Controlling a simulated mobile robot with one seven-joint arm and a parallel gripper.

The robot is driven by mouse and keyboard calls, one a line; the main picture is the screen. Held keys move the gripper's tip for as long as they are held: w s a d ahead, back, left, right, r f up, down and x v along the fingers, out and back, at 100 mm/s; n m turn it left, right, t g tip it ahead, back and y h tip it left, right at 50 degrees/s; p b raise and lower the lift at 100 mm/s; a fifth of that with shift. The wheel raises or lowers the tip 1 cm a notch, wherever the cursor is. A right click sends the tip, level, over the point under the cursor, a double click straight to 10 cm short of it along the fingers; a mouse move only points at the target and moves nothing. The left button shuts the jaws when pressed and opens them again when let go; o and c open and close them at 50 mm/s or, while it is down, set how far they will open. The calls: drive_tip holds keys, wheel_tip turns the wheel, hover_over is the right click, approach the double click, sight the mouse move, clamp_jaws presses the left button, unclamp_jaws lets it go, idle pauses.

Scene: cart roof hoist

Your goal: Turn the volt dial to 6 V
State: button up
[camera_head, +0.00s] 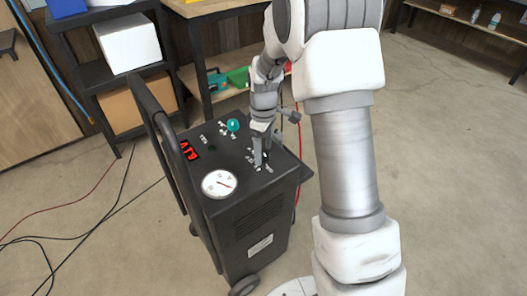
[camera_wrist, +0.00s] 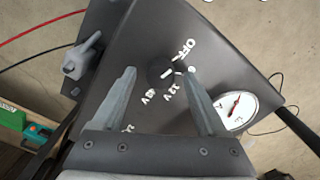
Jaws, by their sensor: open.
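The volt dial (camera_wrist: 158,69) is a small round black knob with a white mark, on the black top panel of the cart charger (camera_head: 232,222). White labels stand around it in the wrist view: "OFF" (camera_wrist: 184,48), one that looks like "12 V" (camera_wrist: 170,90) and one that looks like "6V" (camera_wrist: 147,96). I cannot tell surely which label the mark points at. My gripper (camera_wrist: 160,72) is open, with one finger on each side of the dial; contact is not clear. In the head view my gripper (camera_head: 262,164) reaches down to the panel and largely hides the dial.
A grey clamp (camera_wrist: 82,58) sits at the charger's side. A black handle (camera_head: 160,125) rises at left. Cables (camera_head: 85,205) lie on the floor.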

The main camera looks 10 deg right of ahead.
drive_tip(key=shift+f, duration=0.1)
clamp_jaws()
idle(0.4)
drive_tip(key=m+p, duration=0.2)
drive_tip(key=m, duration=0.2)
drive_tip(key=shift+m+p, duration=0.3)
drive_tip(key=shift+p, duration=0.05)
drive_tip(key=m+p, duration=0.2)
drive_tip(key=m, duration=0.2)
drive_tip(key=shift+m, duration=0.7)
unclamp_jaws()
